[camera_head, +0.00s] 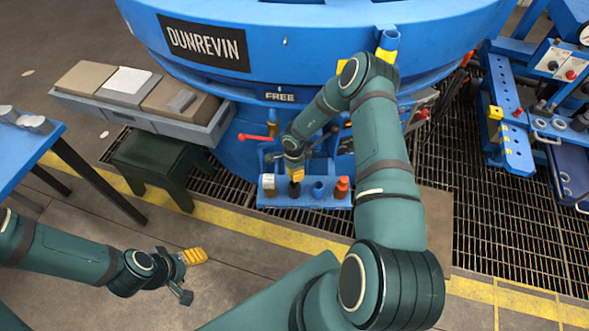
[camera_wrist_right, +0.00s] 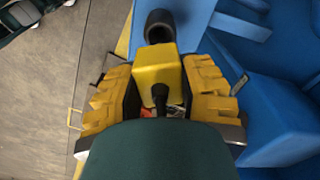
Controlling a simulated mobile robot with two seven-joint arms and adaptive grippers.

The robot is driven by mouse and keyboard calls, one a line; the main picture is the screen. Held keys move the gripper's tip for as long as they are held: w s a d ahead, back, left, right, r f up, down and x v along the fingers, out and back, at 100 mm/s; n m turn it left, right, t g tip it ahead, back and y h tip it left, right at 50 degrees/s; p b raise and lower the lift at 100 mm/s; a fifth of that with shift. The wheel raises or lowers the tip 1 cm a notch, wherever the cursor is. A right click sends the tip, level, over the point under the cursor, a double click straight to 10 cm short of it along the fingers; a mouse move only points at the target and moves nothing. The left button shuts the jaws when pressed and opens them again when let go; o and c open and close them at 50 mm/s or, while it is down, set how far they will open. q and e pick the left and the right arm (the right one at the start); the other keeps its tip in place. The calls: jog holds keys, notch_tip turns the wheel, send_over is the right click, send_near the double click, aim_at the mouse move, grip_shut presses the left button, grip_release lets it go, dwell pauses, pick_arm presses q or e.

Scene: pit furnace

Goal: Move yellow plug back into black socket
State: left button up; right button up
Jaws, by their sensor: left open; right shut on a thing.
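My right gripper (camera_wrist_right: 160,95) is shut on the yellow plug (camera_wrist_right: 157,66), a yellow block with a dark cable end, held between its yellow finger pads. In the head view the yellow plug (camera_head: 297,173) is small, just above the black socket (camera_head: 295,189) on the blue shelf. The black socket (camera_wrist_right: 160,24) also shows in the right wrist view, a dark round tube with its opening visible, just beyond the plug. Whether they touch cannot be told. My left gripper (camera_head: 189,276) is open and empty, low over the floor at the left.
The blue shelf (camera_head: 307,202) also carries a white plug (camera_head: 269,186), an empty blue socket (camera_head: 319,189) and a red-orange plug (camera_head: 342,187). A red-handled lever (camera_head: 254,138) sticks out behind. The large blue furnace (camera_head: 300,45) fills the back. A dark green stool (camera_head: 165,165) stands left.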

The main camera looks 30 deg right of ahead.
jog(key=shift+f, duration=0.25)
jog(key=shift+f+b, duration=2.25)
jog(key=shift+f, duration=0.4)
jog(key=shift+f+b, duration=0.4)
jog(key=shift+f, duration=0.2)
jog(key=o, duration=0.8)
